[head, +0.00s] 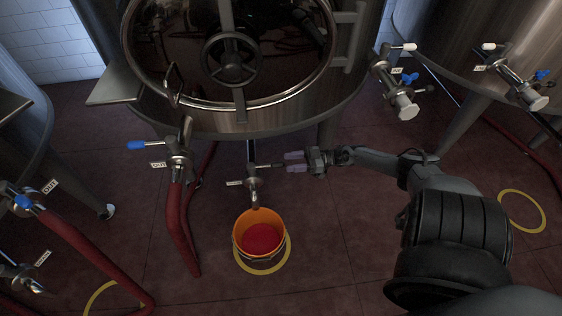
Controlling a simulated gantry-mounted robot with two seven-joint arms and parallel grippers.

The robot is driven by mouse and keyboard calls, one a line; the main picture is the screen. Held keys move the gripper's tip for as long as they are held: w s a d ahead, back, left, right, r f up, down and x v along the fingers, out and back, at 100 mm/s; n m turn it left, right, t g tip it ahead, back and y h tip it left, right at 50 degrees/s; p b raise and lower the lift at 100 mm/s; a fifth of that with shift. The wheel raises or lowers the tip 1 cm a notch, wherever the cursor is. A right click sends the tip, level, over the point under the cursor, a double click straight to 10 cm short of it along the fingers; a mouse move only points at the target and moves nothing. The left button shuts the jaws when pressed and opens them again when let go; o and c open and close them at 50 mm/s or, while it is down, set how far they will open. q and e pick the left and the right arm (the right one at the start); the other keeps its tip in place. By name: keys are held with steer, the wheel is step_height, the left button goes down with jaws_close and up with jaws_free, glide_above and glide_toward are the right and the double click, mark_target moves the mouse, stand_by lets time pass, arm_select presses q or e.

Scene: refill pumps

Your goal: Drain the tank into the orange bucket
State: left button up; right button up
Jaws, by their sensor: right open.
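The steel tank (300,120) with a round hatch and handwheel stands at the top centre. A drain valve (254,181) hangs below it, its spout pointing down over the orange bucket (238,232). A thin handle sticks out from the valve to the right. The bucket stands upright on the floor inside a yellow ring, with red liquid in it. My right gripper (290,162) is open and points left at the right side of the drain valve, close to the end of its handle. I cannot tell whether it touches the handle. My left gripper is not in view.
A blue-handled valve (178,158) with a red hose (175,225) is left of the drain. Other tanks with valves (402,100) stand at right and left. Yellow rings (521,211) mark the floor. The floor right of the bucket is clear.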

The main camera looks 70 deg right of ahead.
steer(key=shift+v, duration=1.5)
